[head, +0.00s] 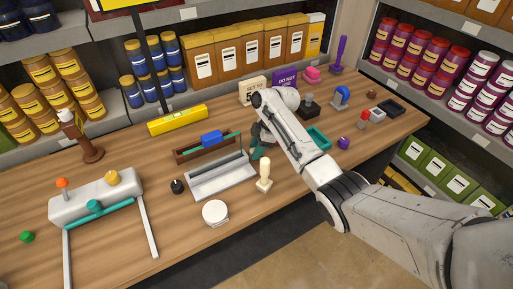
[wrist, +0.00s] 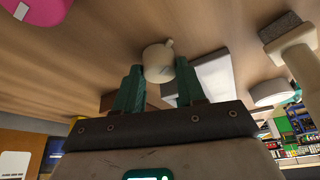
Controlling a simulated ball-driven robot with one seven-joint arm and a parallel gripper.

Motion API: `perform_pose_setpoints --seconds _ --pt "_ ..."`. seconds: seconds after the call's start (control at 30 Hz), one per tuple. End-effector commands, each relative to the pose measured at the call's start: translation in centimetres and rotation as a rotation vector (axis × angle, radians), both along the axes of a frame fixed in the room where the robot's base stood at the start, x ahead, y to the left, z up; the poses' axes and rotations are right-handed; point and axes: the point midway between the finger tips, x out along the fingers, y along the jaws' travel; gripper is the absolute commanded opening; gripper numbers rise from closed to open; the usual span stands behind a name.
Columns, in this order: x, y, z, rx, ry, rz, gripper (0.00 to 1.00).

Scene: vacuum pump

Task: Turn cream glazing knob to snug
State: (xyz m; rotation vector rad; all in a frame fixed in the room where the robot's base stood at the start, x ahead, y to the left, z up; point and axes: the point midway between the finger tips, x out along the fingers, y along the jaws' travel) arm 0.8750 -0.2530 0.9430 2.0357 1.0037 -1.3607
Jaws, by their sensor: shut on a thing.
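My gripper (head: 257,147) is over the middle of the table in the head view, its teal fingers pointing down. In the wrist view my gripper (wrist: 158,74) has one teal finger on each side of a short cream cylindrical knob (wrist: 158,58) with a small tab on its right side. The gripper is shut on this knob.
A grey tray (head: 222,182) lies left of my gripper, and a cream stamp-shaped piece (head: 264,172) stands close in front. A teal tray (head: 318,138) and a black block (head: 309,112) are to the right. The front left table holds a white framed device (head: 90,203).

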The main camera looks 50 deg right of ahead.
Motion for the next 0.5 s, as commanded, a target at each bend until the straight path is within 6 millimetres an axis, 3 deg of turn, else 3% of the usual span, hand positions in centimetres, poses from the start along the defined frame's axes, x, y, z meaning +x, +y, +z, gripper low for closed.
perform_pose_setpoints --seconds 0.27,0.5 --pt "0.02 -0.04 0.05 -0.001 -0.001 0.001 0.64" --pt "0.01 -0.04 0.06 -0.001 -0.001 0.001 0.65"
